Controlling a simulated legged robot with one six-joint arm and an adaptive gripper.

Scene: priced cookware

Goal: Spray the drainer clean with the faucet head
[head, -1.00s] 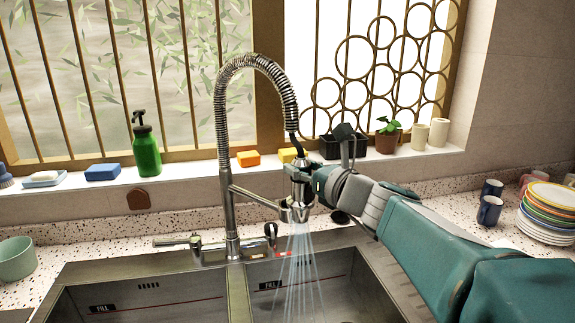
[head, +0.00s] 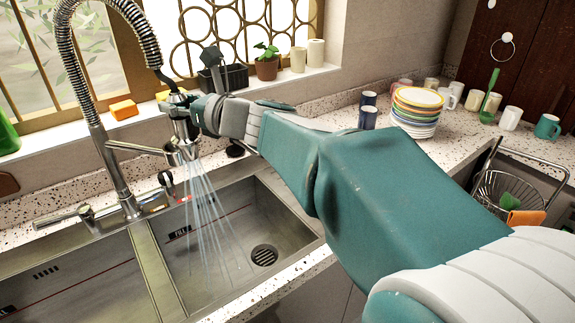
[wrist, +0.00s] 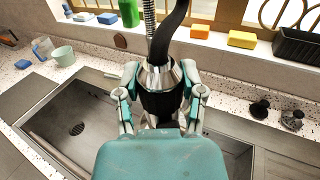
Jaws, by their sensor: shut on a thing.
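My gripper (head: 196,116) is shut on the faucet head (head: 181,126), a dark and chrome nozzle on a coiled spring hose. In the wrist view, my two teal fingers (wrist: 160,88) sit on either side of the nozzle's dark body (wrist: 158,103). Water streams (head: 212,225) fan down from it into the right sink basin. The round dark drain (head: 264,255) lies in that basin's floor, to the right of most of the spray.
Stacked plates (head: 418,112) and several mugs stand on the speckled counter at the right. A potted plant (head: 266,66) and a black caddy (head: 224,77) stand on the sill. The sink divider (head: 160,262) separates the basins. My arm hides part of the counter.

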